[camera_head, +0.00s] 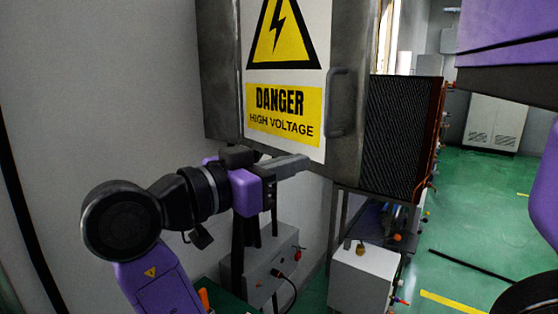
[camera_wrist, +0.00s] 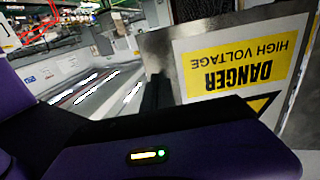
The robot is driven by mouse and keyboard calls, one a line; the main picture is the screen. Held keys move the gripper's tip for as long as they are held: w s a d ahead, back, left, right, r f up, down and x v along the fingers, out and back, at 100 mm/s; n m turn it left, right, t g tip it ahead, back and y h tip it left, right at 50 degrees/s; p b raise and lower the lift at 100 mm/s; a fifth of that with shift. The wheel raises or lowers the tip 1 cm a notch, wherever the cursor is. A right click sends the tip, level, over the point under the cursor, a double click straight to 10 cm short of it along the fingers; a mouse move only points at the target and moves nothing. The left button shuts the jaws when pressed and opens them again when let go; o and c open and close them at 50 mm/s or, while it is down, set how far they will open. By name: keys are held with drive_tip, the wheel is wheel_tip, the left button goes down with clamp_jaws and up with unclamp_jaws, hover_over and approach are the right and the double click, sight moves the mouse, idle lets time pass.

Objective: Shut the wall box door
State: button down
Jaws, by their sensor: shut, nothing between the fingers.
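The grey metal wall box (camera_head: 217,70) is on the left wall. Its door (camera_head: 348,50) carries a yellow "DANGER HIGH VOLTAGE" sign and has a grey handle (camera_head: 338,103) near its right edge. The door appears to stand open, angled out from the wall; the box interior is hidden. My gripper (camera_head: 300,165) is shut and empty, its fingertips overlapping the door's lower edge just below the sign. I cannot tell whether they touch it. In the wrist view the door (camera_wrist: 190,72) appears upside down, right of the dark fingers (camera_wrist: 156,92).
A dark ribbed panel (camera_head: 400,135) stands right behind the door. Below are a grey control box (camera_head: 262,265) near the wall and a white cabinet (camera_head: 362,278). Green floor (camera_head: 470,235) is open at right, with a pale cabinet (camera_head: 492,122) farther back.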

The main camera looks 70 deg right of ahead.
sight(339, 150)
drive_tip(key=p+x, duration=0.2)
drive_tip(key=x, duration=0.7)
drive_tip(key=shift+w+p, duration=0.1)
drive_tip(key=shift+p, duration=0.2)
drive_tip(key=shift+d+f, duration=0.1)
drive_tip(key=shift+d, duration=0.05)
